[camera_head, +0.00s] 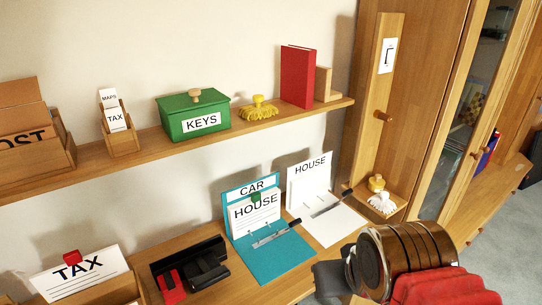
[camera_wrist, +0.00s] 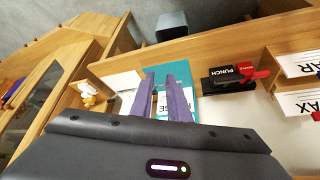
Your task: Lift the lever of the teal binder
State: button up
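The teal binder (camera_head: 275,262) lies open on the lower desk, its cover standing against the wall with a CAR label and HOUSE sheets. Its metal lever mechanism (camera_head: 270,238) has a dark end at the right; whether the lever is raised is too small to tell. In the wrist view the teal binder (camera_wrist: 186,57) is partly hidden behind the two purple-grey fingers of my gripper (camera_wrist: 163,70). The fingers are apart with nothing visibly held between them. In the head view my arm is at the lower right, right of the binder, and the fingertips are not clear.
A white HOUSE binder (camera_head: 332,219) lies open just right of the teal one. A black punch (camera_head: 190,268) with red parts stands to its left. Above hangs a shelf (camera_head: 250,128) with a green KEYS box (camera_head: 193,115) and red book (camera_head: 298,76).

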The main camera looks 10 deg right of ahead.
aim_at(296, 222)
jog(key=k, duration=0.65)
jog(key=z, duration=0.3)
jog(key=i, duration=1.65)
jog(key=u, duration=0.6)
